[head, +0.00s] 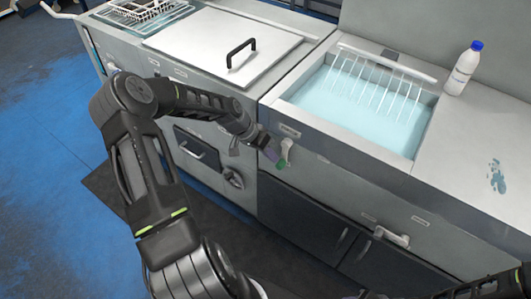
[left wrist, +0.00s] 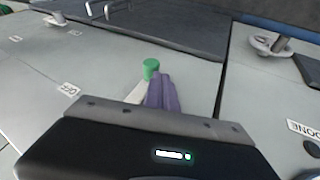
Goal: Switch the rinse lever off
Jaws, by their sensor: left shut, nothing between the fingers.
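The lever with a green tip (head: 287,148) is on the front face of the counter, below the water-filled basin (head: 437,98). Its green end (left wrist: 151,68) shows upright in the left wrist view, just beyond the fingers. My left gripper (head: 271,155) is shut and empty, with its purple fingers (left wrist: 163,93) right beside the lever. I cannot tell whether they touch it. The fingers hide part of the lever's pale arm (left wrist: 135,93). My right gripper is not in view; only a dark part of my right arm shows at the bottom right.
A white bottle with a blue cap (head: 463,69) stands on the counter right of the basin. A lidded unit (head: 222,45) with a black handle is at left, with a dish rack (head: 140,12) behind. Another lever (head: 391,237) sits further right on the front. Cupboard doors are below.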

